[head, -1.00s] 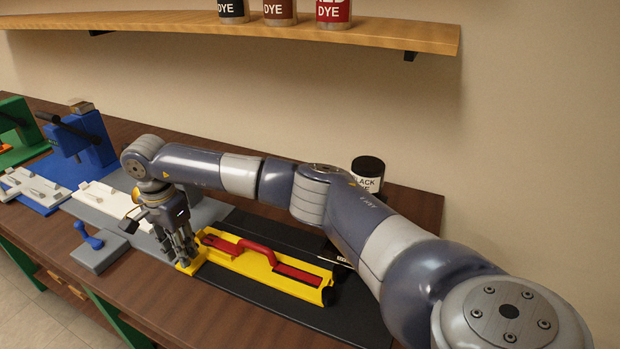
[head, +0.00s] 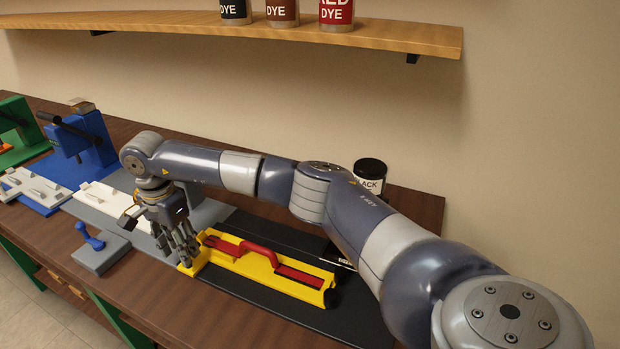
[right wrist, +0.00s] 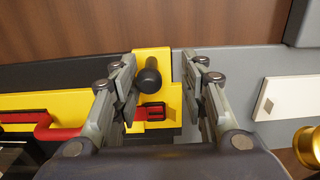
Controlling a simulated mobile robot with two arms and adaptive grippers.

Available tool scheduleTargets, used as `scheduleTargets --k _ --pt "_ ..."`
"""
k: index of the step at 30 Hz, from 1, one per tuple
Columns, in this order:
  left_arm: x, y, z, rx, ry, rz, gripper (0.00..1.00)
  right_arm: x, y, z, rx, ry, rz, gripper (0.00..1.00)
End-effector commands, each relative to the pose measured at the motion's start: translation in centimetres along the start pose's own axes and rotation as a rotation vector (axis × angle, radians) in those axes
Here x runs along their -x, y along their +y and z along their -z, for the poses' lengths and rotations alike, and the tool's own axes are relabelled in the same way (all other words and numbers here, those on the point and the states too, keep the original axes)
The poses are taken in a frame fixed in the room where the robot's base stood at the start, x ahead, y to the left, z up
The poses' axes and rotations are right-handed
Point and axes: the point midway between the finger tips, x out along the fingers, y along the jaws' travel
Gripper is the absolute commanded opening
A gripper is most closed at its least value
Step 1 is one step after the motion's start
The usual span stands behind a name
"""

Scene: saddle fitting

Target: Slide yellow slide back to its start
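The yellow slide (head: 255,270) lies on a black base on the bench, with a red handle (head: 262,252) and red strips on top. My right gripper (head: 180,254) is at the slide's left end, pointing down. In the right wrist view, a black knob (right wrist: 149,82) stands on the slide's yellow end plate (right wrist: 150,57). The right gripper's two fingers (right wrist: 160,64) are apart, one on each side of the knob, with a visible gap between the knob and the right finger. The left finger is close to the knob; contact cannot be told. My left gripper is not in view.
A grey block with a blue handle (head: 90,239) stands left of the gripper. White plates (head: 105,205) lie on grey and blue bases further left. A blue press (head: 88,140) stands behind them. A black dye jar (head: 369,177) is behind my right arm. A shelf (head: 180,24) hangs above.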

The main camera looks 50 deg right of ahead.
Motion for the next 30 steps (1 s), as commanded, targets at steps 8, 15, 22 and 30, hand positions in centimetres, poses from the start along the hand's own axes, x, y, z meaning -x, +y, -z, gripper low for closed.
scheduleTargets --k 8,15,22,30 --pt "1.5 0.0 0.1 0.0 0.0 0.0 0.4 2.5 0.0 0.0 0.0 0.001 -0.001 0.4" --pt "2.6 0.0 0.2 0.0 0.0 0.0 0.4 4.5 0.0 0.0 0.0 0.001 -0.001 0.4" --pt "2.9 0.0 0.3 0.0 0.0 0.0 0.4 5.1 0.1 0.0 0.0 0.0 -0.002 0.4" --pt "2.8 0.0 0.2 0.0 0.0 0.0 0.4 5.0 0.1 0.0 0.0 0.0 -0.002 0.4"
